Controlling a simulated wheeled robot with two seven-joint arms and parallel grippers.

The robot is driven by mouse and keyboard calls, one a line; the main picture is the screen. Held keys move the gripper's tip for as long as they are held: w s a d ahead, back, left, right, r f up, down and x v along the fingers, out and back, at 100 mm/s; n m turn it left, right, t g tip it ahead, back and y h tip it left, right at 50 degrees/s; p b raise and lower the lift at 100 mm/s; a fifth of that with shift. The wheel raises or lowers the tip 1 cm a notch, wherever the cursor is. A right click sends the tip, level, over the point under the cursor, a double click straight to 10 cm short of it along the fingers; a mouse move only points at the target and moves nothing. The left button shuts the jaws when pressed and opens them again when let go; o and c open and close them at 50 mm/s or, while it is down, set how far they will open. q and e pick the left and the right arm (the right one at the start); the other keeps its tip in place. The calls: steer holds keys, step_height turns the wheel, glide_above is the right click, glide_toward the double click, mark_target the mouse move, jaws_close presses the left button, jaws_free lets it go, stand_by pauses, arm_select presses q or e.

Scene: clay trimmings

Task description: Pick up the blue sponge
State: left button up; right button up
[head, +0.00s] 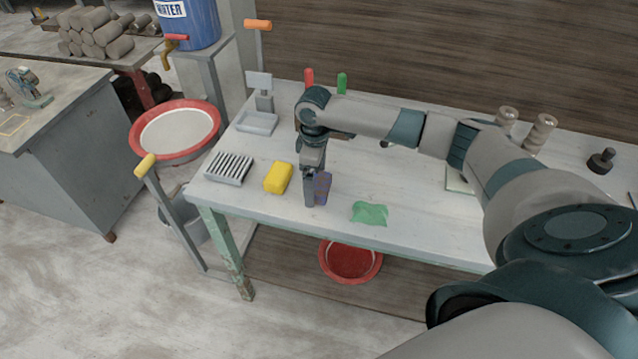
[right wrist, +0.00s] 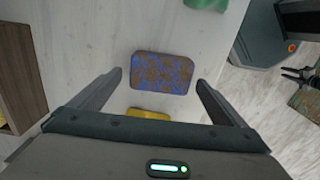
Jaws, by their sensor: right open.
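The blue sponge (right wrist: 162,73), mottled with brown, lies on the table between and just beyond my open fingertips in the right wrist view. In the head view the sponge (head: 323,187) is partly hidden behind my right gripper (head: 313,203). My right gripper (right wrist: 160,78) is open and empty, above the table and close to the sponge; the exact height is hard to tell. My left gripper is not in view.
A yellow sponge (head: 278,177) lies left of the gripper, with a ribbed rack (head: 229,168) farther left. A green cloth (head: 370,213) lies to the right near the front edge of the table (head: 420,225). A red bowl (head: 350,262) sits below the table.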

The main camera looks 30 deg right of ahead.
steer(key=shift+f, duration=0.8)
steer(key=shift+c, duration=0.7)
steer(key=c, duration=1)
steer(key=shift+r, duration=0.1)
steer(key=shift+r+b, duration=0.45)
steer(key=shift+r, duration=0.3)
step_height(320, 180, up, 2)
steer(key=shift+s+r+b, duration=0.1)
steer(key=shift+r+b, duration=0.15)
steer(key=shift+b, duration=0.3)
steer(key=s+d+r+b, duration=0.1)
steer(key=s+r, duration=0.1)
steer(key=s, duration=0.1)
steer(key=s+d+r+b, duration=0.1)
steer(key=s+r, duration=0.1)
steer(key=s, duration=0.2)
steer(key=s+d+r, duration=0.2)
steer(key=s+r, duration=0.1)
steer(key=shift+s+b, duration=0.4)
